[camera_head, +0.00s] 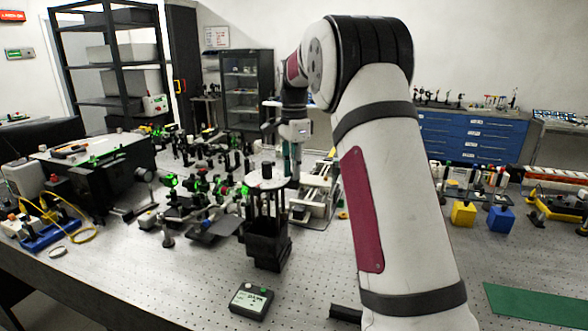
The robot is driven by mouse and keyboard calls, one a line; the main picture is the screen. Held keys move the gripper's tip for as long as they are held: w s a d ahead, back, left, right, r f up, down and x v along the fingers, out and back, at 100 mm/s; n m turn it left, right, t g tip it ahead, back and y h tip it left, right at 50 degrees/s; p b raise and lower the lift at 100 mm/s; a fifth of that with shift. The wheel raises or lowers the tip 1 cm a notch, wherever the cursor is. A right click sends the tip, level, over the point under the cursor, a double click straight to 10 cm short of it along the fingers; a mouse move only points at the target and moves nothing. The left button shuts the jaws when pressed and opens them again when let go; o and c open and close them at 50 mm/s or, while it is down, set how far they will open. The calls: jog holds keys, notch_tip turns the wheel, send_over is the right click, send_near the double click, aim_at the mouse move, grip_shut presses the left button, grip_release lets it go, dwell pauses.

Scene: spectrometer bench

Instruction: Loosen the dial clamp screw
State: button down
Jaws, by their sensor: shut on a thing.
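A pale round dial (266,185) with a small red mark at its centre lies flat on top of a black post stand (268,243) on the bench. My gripper (293,172) points down just right of the dial's edge, at the end of my arm. It appears shut on a slim teal thing (287,151), perhaps a tool handle, held about upright. The fingertips are small and dark in this view, and I cannot tell whether they or the held thing touch the dial. The clamp screw is too small or hidden to make out.
A grey frame (316,203) stands close right of the dial. Several optics with green-lit parts (171,181) crowd the bench to the left. A dark box with buttons (251,300) lies in front. Yellow (463,214) and blue (500,220) blocks stand right.

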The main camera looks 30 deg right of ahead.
jog(key=shift+n, duration=0.3)
jog(key=n+b, duration=0.1)
jog(key=n, duration=0.4)
jog(key=shift+n, duration=0.3)
jog(key=n, duration=0.3)
jog(key=shift+n, duration=0.3)
jog(key=n, duration=0.3)
jog(key=shift+n, duration=0.3)
jog(key=n, duration=0.6)
jog(key=shift+r+p, duration=0.1)
jog(key=shift+p, duration=0.25)
jog(key=n, duration=0.6)
jog(key=shift+p, duration=0.35)
jog(key=c, duration=1.6)
grip_release()
